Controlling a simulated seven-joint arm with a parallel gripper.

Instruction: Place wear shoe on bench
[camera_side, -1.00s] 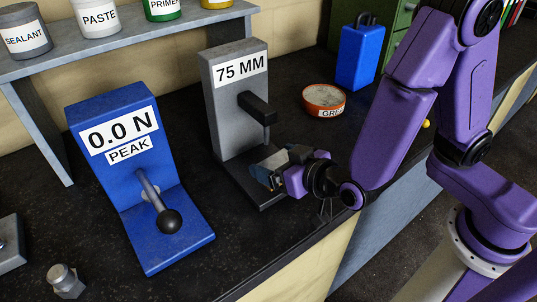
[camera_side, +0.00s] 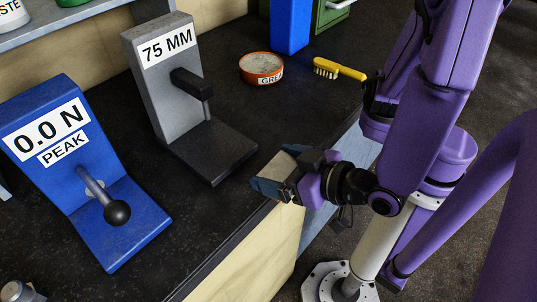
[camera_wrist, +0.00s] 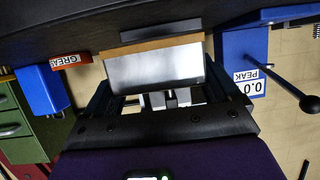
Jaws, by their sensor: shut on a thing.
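My gripper (camera_side: 277,183) is shut on the wear shoe (camera_side: 274,168), a small block largely covered by the fingers in the side view. In the wrist view the shoe (camera_wrist: 155,70) shows a bright metal face with a tan layer along one edge, between the fingers of my gripper (camera_wrist: 160,88). In the side view the held shoe appears near the front edge of the black bench top (camera_side: 300,115), to the right of the grey 75 MM gauge (camera_side: 160,75). I cannot tell its exact height or whether it touches the bench.
A blue force gauge (camera_side: 80,180) reading 0.0 N PEAK with a lever stands at left. Behind are an orange grease tin (camera_side: 261,68), a yellow-handled brush (camera_side: 340,69) and a blue container (camera_side: 290,25).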

